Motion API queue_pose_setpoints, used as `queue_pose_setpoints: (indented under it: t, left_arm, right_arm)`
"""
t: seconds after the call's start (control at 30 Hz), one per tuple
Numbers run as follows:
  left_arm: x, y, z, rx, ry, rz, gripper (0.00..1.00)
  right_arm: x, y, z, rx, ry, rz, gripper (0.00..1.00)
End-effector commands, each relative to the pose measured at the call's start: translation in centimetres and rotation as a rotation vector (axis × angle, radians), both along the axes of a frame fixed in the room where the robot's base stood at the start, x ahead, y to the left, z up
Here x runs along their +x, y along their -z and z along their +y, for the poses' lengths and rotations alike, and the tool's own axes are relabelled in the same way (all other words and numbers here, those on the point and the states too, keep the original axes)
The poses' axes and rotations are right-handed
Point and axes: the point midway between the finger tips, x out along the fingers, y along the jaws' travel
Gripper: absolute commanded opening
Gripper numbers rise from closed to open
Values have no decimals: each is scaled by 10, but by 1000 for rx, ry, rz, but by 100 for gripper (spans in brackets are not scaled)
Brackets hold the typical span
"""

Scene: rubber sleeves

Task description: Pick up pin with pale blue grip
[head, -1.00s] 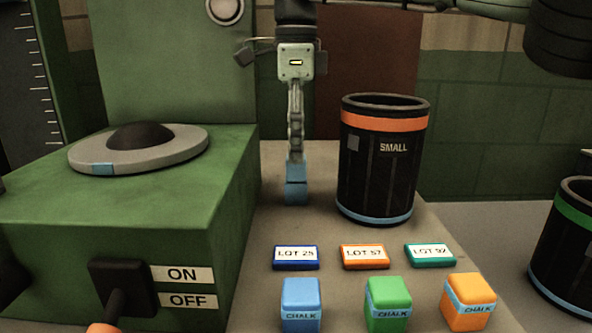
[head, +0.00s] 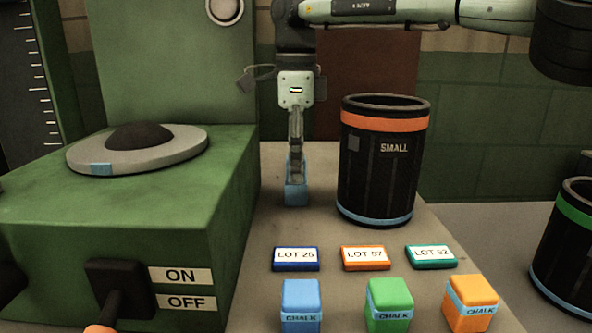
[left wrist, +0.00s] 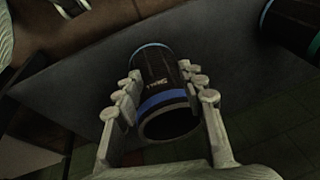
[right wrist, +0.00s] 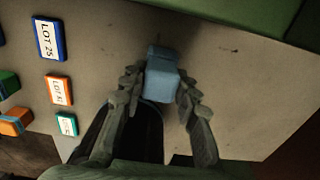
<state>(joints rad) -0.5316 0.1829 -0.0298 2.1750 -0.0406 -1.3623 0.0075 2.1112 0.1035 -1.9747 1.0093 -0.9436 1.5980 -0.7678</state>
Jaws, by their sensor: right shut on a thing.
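The pin's lower end appears to be at the table surface. My left gripper (left wrist: 162,95) is open, its fingers apart with a black bin (left wrist: 160,75) showing between and beyond them. It is out of the head view.
The SMALL bin (head: 383,160) stands close right of my right gripper. The green machine (head: 130,220) with its round plate stands close left. Lot tags (head: 365,258) and chalk blocks (head: 390,304) are in front. Another black bin (head: 568,250) is at the far right.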

Motion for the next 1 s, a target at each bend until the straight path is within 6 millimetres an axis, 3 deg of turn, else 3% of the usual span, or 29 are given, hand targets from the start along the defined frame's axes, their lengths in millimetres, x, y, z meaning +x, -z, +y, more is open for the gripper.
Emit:
queue_pose_setpoints:
  t: [0.27,0.47,0.7,1.0]
  left_arm:
    - [0,-1,0,0,0,-1,40]
    - [1,2,0,-4,3,-3,40]
    - [3,29,-2,-16,5,14,40]
    - [3,37,-2,-21,4,16,40]
  right_arm:
    - [0,-8,0,0,0,-1,1]
    - [0,-46,1,2,0,-2,1]
    - [0,-89,1,1,0,-1,1]
    - [0,-100,0,-1,0,0,1]
